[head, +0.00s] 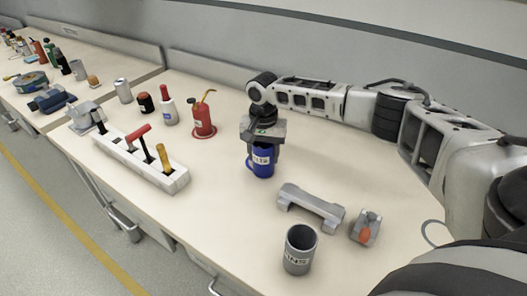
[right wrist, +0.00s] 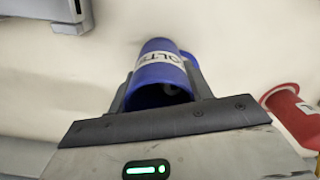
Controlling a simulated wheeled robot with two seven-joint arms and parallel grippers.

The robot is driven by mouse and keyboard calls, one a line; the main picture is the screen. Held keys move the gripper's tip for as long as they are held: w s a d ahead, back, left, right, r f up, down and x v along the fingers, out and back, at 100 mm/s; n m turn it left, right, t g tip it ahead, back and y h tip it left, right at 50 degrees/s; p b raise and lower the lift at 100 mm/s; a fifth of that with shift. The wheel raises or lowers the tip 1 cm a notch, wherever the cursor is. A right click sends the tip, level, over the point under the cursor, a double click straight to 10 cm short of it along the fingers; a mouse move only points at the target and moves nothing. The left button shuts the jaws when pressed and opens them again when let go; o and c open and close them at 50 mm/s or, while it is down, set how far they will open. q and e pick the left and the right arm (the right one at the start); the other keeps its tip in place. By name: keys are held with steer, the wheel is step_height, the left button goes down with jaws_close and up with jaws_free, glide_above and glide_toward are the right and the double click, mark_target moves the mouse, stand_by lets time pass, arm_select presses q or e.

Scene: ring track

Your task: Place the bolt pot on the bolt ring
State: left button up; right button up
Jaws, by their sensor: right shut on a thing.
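The bolt pot (head: 261,160) is a blue cup with a white label and a side handle. My right gripper (head: 264,137) is shut on it from above, near the middle of the table. In the right wrist view the pot (right wrist: 160,70) sits between the fingers, its label partly readable as "OLT". I cannot tell whether its base touches the table. A thin grey ring outline (head: 424,232) shows at the right, partly hidden by my arm; I cannot tell whether it is the bolt ring. My left gripper is not in view.
A grey labelled pot (head: 299,252), a grey bracket (head: 311,207) and a grey block with an orange part (head: 366,229) stand in front and right. A red oil can (head: 203,121) stands on a red ring behind left. A white tool rack (head: 141,164) lines the left edge.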

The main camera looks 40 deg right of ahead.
steer(key=o, duration=1)
steer(key=shift+f, duration=0.1)
steer(key=shift+c, duration=0.2)
step_height(320, 180, up, 12)
steer(key=shift+b, duration=0.3)
steer(key=shift+s, duration=0.1)
